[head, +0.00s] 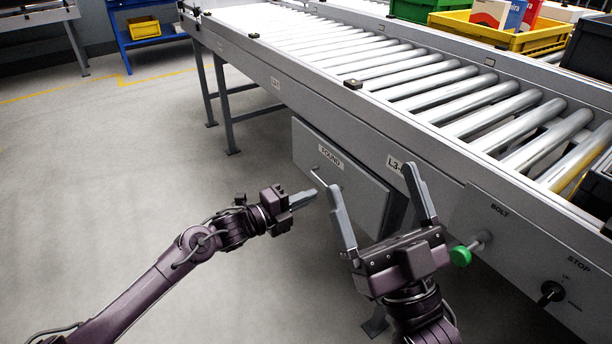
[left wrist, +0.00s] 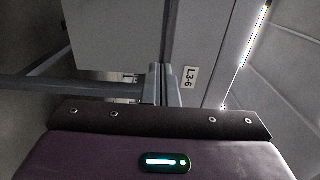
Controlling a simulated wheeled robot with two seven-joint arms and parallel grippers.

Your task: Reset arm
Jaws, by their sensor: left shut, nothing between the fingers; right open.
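My left gripper (head: 301,198) is shut with nothing between its fingers. In the head view it points right, in front of the grey drawer (head: 345,190) marked "FOUND" under the conveyor. My right gripper (head: 380,205) is open and empty. Its two fingers point up in front of the conveyor's side, near the L3 label (head: 395,164), and one finger partly covers that label.
A roller conveyor (head: 330,85) runs diagonally across the view. A green knob (head: 460,256) marked "BOLT" sticks out just right of my right gripper. A black STOP switch (head: 551,291) is at lower right. The floor (head: 110,180) at left is clear.

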